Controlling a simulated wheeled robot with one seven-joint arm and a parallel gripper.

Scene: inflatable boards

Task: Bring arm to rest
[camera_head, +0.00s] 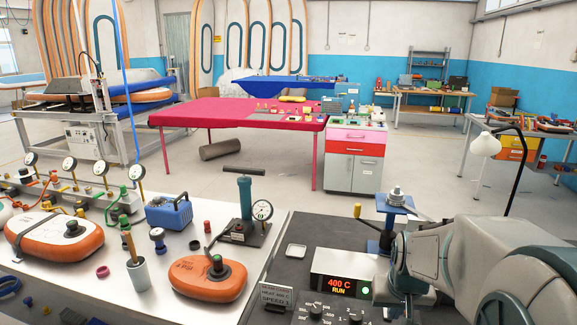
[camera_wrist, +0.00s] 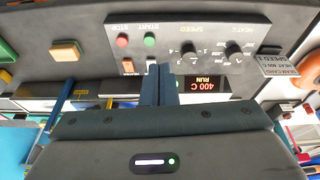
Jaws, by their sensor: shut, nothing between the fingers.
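My arm (camera_head: 500,255) comes in from the right in the head view, over the right side of the dark machine bench. Its wrist end is bent downward beside the red display reading "400 C RUN" (camera_head: 339,284); the fingertips cannot be made out there. In the wrist view my gripper (camera_wrist: 158,75) is shut and empty, its two blue-grey fingers side by side. They point toward the control panel (camera_wrist: 205,30), which appears upside down. Whether the fingertips touch the panel cannot be told.
The panel has a red stop button (camera_wrist: 122,40), a green start button (camera_wrist: 150,40) and speed and heat knobs (camera_wrist: 234,52). A blue stand (camera_head: 393,210) rises close to my wrist. A gauge pump (camera_head: 246,210) and orange boards (camera_head: 207,278) lie left. A lamp (camera_head: 486,145) stands behind.

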